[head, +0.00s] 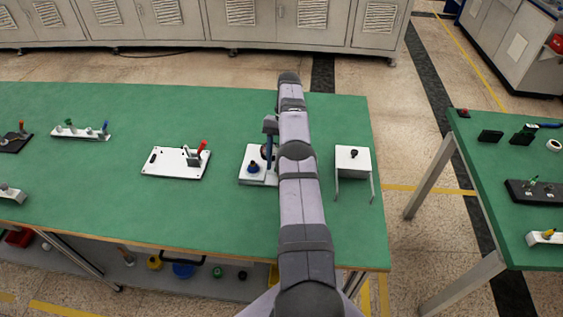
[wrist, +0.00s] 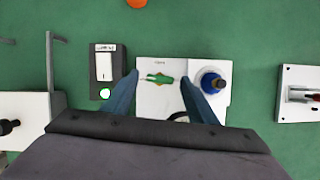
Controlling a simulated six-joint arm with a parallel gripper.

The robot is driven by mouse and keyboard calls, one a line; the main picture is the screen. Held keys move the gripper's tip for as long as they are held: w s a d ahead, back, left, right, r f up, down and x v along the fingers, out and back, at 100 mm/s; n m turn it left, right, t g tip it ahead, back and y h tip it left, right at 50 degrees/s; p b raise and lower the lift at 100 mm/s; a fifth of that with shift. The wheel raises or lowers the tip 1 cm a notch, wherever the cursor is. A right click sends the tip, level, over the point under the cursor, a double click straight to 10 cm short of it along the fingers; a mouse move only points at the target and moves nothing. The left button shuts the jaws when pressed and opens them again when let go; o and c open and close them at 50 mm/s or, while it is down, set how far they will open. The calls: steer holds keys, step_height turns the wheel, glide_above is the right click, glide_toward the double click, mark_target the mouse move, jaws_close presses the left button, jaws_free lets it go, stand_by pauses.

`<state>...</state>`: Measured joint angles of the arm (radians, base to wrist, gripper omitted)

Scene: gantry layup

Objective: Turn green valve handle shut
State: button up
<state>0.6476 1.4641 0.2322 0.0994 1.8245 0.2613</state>
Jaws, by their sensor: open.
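The green valve handle (wrist: 158,78) shows in the wrist view, lying roughly crosswise on a white plate (wrist: 205,68). My gripper (wrist: 160,81) is open, its two blue fingers on either side of the handle, with gaps visible on both sides. I cannot tell how far above the handle the fingertips are. A blue knob (wrist: 212,82) sits on the same plate, just right of the right finger. In the head view the white plate (head: 248,179) is partly covered by my arm, the blue knob (head: 253,166) shows, and the green handle is hidden.
A dark box with a white switch (wrist: 104,66) is left of the plate, with an orange button (wrist: 137,2) beyond. A white bracket stand (head: 353,160) stands right of my arm. A white plate with a red lever (head: 165,163) is to the left on the green table (head: 210,215).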

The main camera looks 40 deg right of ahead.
step_height(320, 180, up, 10)
steer(key=p, duration=0.7)
